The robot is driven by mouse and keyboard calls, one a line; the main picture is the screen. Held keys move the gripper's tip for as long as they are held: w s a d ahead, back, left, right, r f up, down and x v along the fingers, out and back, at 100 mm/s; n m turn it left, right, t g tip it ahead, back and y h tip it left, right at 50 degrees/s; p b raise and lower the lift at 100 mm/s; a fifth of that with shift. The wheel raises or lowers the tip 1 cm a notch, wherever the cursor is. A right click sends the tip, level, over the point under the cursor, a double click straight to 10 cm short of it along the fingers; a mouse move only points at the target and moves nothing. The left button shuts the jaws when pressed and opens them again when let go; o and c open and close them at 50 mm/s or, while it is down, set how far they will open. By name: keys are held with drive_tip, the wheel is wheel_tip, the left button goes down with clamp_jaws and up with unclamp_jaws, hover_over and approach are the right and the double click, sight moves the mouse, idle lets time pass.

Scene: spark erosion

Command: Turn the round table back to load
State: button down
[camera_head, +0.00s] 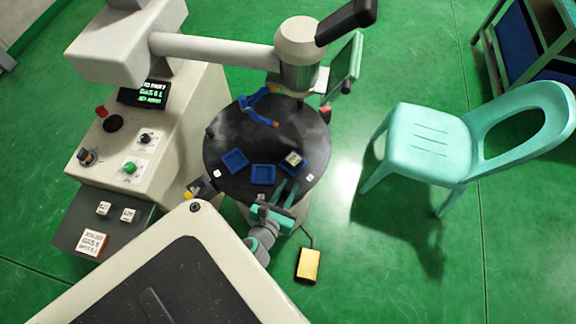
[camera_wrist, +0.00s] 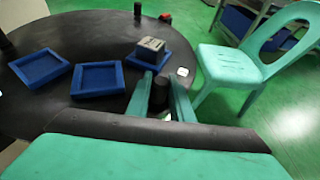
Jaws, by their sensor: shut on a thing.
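The round table (camera_head: 225,138) is a dark disc on a pale pedestal beside the machine. Three blue square trays lie on its near side: left (camera_head: 235,160), middle (camera_head: 262,175) and right (camera_head: 290,161). The right tray holds a grey metal block (camera_wrist: 150,47). Short black pegs stand at the table's rim, one at the left (camera_head: 209,131) and one at the right (camera_head: 325,113). My gripper (camera_head: 286,188) is at the near rim. In the wrist view its teal fingers (camera_wrist: 160,88) are shut on a black rim peg (camera_wrist: 159,94), partly hidden between them.
A control panel with a green button (camera_head: 130,167) and a lit display (camera_head: 150,93) stands left. A blue bracket (camera_head: 258,104) lies on the far table side, beneath the machine head (camera_head: 301,60). A teal chair (camera_head: 430,140) stands right, a yellow pad (camera_head: 308,265) on the floor.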

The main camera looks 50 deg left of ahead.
drive_tip(key=shift+s+a+f, duration=0.1)
drive_tip(key=shift+s, duration=0.15)
drive_tip(key=c, duration=1.6)
unclamp_jaws()
drive_tip(key=shift+o, duration=0.2)
drive_tip(key=v, duration=1.1)
drive_tip(key=shift+w, duration=0.15)
